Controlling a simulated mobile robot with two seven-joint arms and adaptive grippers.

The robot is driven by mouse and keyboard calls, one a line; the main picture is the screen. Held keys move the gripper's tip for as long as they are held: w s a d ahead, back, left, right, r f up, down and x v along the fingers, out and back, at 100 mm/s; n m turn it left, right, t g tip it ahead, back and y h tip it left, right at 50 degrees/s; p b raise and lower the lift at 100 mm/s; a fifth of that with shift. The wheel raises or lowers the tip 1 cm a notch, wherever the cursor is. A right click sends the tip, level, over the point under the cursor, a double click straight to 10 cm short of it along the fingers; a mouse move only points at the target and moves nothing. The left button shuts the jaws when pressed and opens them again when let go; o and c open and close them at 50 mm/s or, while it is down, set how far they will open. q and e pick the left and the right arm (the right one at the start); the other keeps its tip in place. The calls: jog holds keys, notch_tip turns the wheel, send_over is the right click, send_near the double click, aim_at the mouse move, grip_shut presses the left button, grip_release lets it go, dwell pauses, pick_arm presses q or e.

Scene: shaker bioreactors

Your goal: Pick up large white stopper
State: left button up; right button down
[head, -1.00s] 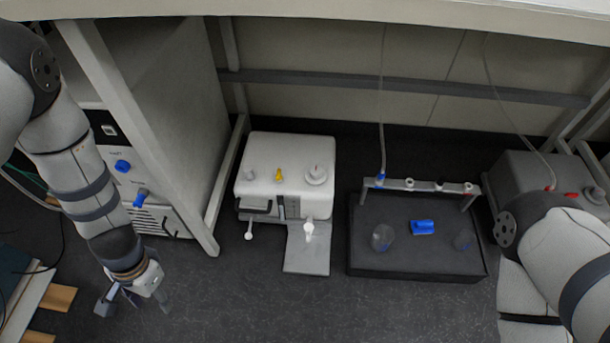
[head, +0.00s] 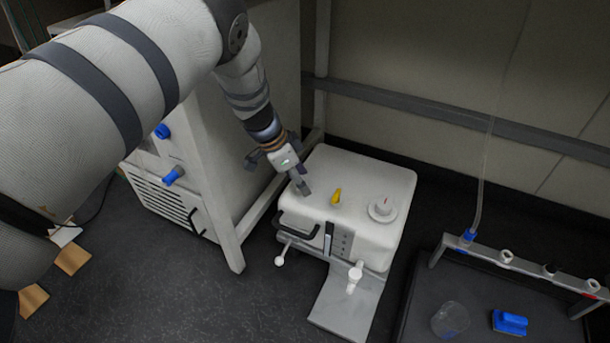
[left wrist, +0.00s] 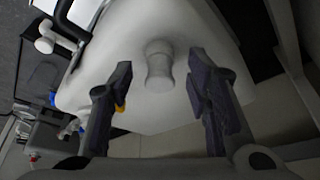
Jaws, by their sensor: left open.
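The large white stopper (left wrist: 158,65) stands on top of the white machine (head: 360,170). In the left wrist view it has a rounded head and a narrower waist. My left gripper (head: 297,184) is open above the left side of the machine top and hides the stopper in the head view. In the left wrist view the stopper appears between the two spread fingers; I cannot tell how far it is below the tips. My right gripper is not in view.
A yellow plug (head: 337,196) and a round white dial (head: 382,208) share the machine top. A shelf frame post (head: 225,235) stands left of the machine. A dark tray (head: 425,290) with a clear vessel (head: 450,319) and blue piece (head: 510,322) lies right.

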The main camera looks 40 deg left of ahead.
pick_arm(q)
jog(key=shift+r, duration=0.1)
jog(key=c, duration=1.1)
jog(key=shift+o, duration=0.2)
